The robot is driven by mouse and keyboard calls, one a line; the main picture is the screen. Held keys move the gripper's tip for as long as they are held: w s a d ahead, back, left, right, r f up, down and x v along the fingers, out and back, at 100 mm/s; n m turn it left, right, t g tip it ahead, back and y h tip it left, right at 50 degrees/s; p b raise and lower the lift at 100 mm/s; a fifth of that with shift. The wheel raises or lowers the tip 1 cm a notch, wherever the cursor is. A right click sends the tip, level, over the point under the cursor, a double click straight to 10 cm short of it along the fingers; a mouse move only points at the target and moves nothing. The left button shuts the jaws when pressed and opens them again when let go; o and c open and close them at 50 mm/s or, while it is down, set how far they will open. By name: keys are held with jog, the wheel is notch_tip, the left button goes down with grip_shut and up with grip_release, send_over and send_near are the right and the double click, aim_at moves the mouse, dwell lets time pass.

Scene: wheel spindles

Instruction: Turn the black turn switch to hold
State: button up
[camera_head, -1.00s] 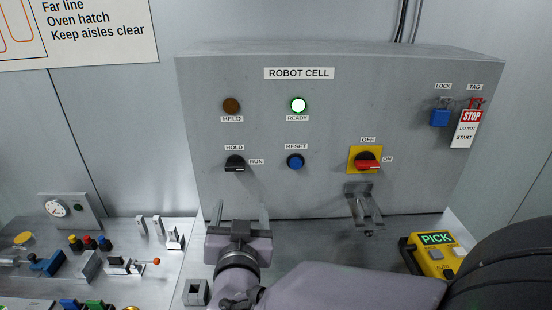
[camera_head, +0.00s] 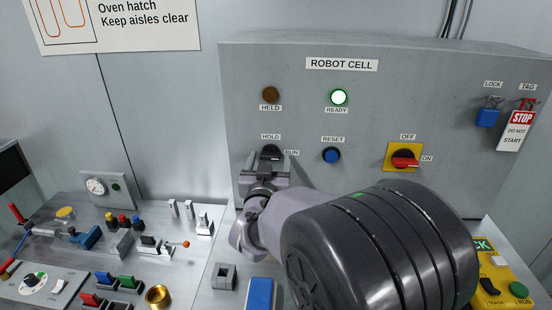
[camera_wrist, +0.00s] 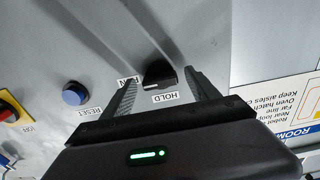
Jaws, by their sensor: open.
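The black turn switch (camera_head: 271,153) sits on the grey ROBOT CELL panel, with HOLD printed above it and RUN to its right. Its handle looks turned toward RUN, though my gripper partly covers it in the head view. My gripper (camera_head: 268,166) is open in front of the switch. In the wrist view the switch (camera_wrist: 160,74) shows between the two fingertips of my gripper (camera_wrist: 159,80), one on each side, with gaps visible. Whether the fingers touch the panel cannot be told.
The blue RESET button (camera_head: 332,155) is right of the switch. Further right are the red OFF/ON switch (camera_head: 404,160) on yellow, a blue lock (camera_head: 487,117) and a STOP tag (camera_head: 517,130). A bench (camera_head: 190,255) with several small devices lies lower left.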

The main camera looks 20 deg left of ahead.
jog(key=c, duration=1.4)
jog(key=shift+o, duration=0.2)
jog(key=shift+n, duration=0.3)
jog(key=n+p, duration=0.1)
jog(key=n, duration=0.2)
jog(key=shift+n, duration=0.4)
jog(key=n+p, duration=0.1)
jog(key=n, duration=0.3)
jog(key=shift+n+p, duration=0.3)
jog(key=n+p, duration=0.2)
jog(key=n, duration=0.3)
jog(key=shift+r, duration=0.1)
jog(key=shift+n+p, duration=0.9)
jog(key=shift+n, duration=1.2)
